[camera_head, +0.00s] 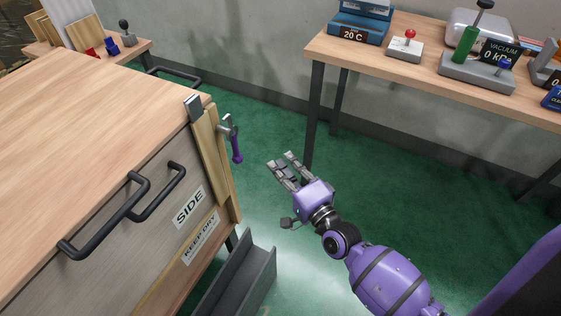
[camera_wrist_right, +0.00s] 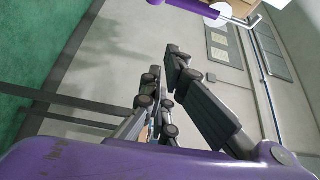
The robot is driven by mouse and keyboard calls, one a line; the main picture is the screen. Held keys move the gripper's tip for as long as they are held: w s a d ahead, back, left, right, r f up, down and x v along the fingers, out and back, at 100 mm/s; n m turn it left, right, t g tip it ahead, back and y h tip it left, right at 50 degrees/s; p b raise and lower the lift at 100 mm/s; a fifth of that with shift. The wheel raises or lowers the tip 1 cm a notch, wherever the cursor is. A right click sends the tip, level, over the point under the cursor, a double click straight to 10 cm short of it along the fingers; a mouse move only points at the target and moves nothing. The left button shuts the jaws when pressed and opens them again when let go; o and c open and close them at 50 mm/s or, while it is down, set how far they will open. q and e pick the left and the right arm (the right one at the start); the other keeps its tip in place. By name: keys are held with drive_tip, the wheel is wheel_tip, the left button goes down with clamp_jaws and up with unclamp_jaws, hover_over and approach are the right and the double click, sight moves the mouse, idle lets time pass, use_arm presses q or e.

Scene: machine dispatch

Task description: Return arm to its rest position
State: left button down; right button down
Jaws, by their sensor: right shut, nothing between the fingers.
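My right arm reaches up from the lower right of the head view. Its purple wrist ends in the right gripper (camera_head: 284,168), held in free space over the green floor between the wooden crate and the rear table. The right gripper is shut and empty. In the right wrist view the dark fingers (camera_wrist_right: 168,75) show with nothing between them, in front of a grey wall. My left gripper is not in view.
The large crate (camera_head: 165,200) with black handles fills the left. A purple-handled clamp (camera_head: 237,150) is at its corner, left of the gripper. A grey channel (camera_head: 245,285) stands below. The rear table (camera_head: 425,72) carries several instruments.

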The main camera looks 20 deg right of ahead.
idle(0.4)
